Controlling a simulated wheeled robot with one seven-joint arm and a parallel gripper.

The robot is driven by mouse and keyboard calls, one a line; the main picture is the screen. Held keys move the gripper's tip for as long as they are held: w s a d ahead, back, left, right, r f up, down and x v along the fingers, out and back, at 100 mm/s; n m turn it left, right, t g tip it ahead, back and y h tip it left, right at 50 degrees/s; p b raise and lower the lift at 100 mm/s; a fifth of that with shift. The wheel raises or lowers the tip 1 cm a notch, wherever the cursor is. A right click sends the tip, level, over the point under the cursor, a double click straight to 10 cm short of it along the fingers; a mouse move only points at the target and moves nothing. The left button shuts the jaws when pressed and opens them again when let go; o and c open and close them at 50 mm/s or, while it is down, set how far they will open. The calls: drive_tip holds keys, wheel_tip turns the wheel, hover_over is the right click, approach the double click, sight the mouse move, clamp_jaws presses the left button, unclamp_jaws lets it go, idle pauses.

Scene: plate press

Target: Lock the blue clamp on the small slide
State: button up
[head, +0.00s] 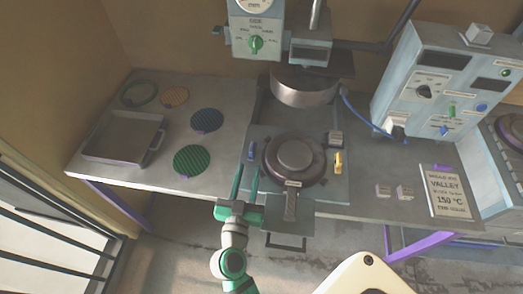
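The blue clamp (251,152) is a small upright piece at the left side of the small slide (330,190), a grey plate on the bench. A yellow clamp (338,162) stands at the right side of the slide. A round dark mould (294,155) with a handle toward me sits between the two clamps. My gripper (248,168) has green fingers and is open. Its fingertips are apart, just in front of the blue clamp in the picture. I cannot tell whether they touch it or how high they are. Whether the clamp is locked is not clear.
The press head (304,90) hangs behind the mould. A grey tray (124,137) and several round patterned discs, one green (194,160), lie on the left. A control box (435,85) and a sign (447,190) reading 150 °C stand on the right.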

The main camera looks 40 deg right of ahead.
sight(251, 154)
drive_tip(key=x, duration=1)
drive_tip(key=shift+w+a, duration=0.2)
drive_tip(key=shift+w, duration=0.1)
drive_tip(key=shift+a, duration=0.1)
drive_tip(key=shift+c, duration=0.6)
